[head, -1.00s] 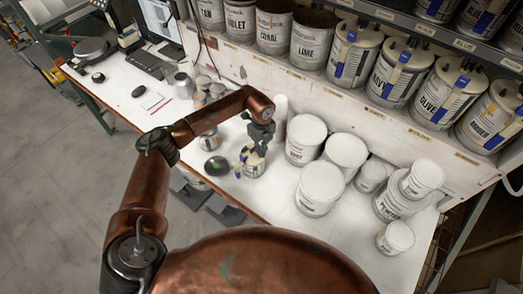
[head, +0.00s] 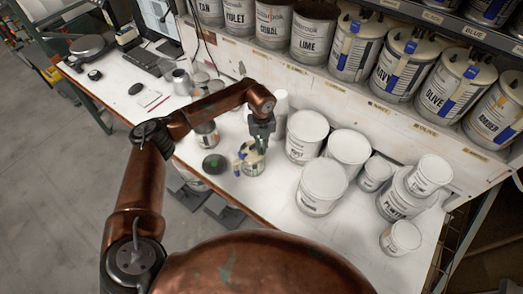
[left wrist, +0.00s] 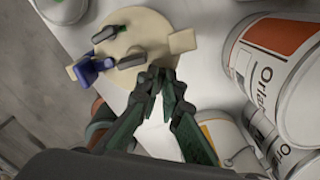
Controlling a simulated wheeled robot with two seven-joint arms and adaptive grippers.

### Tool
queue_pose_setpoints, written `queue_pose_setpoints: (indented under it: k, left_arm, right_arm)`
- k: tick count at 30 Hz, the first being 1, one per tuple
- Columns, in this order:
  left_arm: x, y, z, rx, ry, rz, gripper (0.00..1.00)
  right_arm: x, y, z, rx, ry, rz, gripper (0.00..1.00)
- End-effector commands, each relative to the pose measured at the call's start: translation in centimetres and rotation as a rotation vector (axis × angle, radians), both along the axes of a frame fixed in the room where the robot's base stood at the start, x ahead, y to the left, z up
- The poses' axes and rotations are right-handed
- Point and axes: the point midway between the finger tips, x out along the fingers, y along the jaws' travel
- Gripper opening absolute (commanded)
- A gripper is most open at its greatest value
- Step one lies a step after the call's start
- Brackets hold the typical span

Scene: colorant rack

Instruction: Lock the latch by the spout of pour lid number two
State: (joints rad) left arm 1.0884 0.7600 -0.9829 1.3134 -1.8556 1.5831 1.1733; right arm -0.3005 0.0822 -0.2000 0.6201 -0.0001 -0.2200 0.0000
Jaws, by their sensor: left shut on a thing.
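The pour lid (head: 246,157) is cream coloured and sits on a small can (head: 254,169) near the bench's front edge. In the left wrist view the lid (left wrist: 150,34) has a blue spout part (left wrist: 90,68) at its left, a dark grey lever (left wrist: 131,61) and a cream tab (left wrist: 183,40) at its right. My left gripper (head: 262,140) comes down on the lid from above. In the left wrist view its fingertips (left wrist: 160,76) are close together at the lid's near rim, shut on a small cream latch piece mostly hidden between them. No number on the lid is readable.
White-lidded tubs (head: 325,181) stand close to the right of the gripper. A dark round lid (head: 214,163) lies to the left, with a small can (head: 206,135) behind it. Shelved paint cans (head: 356,50) line the back. Bare bench shows in front of the tubs.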

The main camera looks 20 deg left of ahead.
Motion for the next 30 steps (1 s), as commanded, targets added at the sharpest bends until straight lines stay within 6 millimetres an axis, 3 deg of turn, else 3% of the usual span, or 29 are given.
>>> queue_pose_setpoints:
  k: [1, 15, 30]
  left_arm:
    - [0.1, 0.0, -0.4, 0.001, -0.003, -0.045, 0.0]
    - [0.1, -0.3, -0.3, 0.001, -0.002, -0.49, 0.0]
    - [0.0, -0.4, -0.1, 0.0, -0.001, -0.834, 0.0]
  right_arm:
    - [0.0, 0.0, -1.0, 0.0, 0.001, 0.0, 0.4]
    - [-0.2, 0.3, -5.0, 0.004, 0.004, -0.001, 0.4]
    - [-0.4, 0.4, -7.4, 0.004, 0.008, -0.002, 0.4]
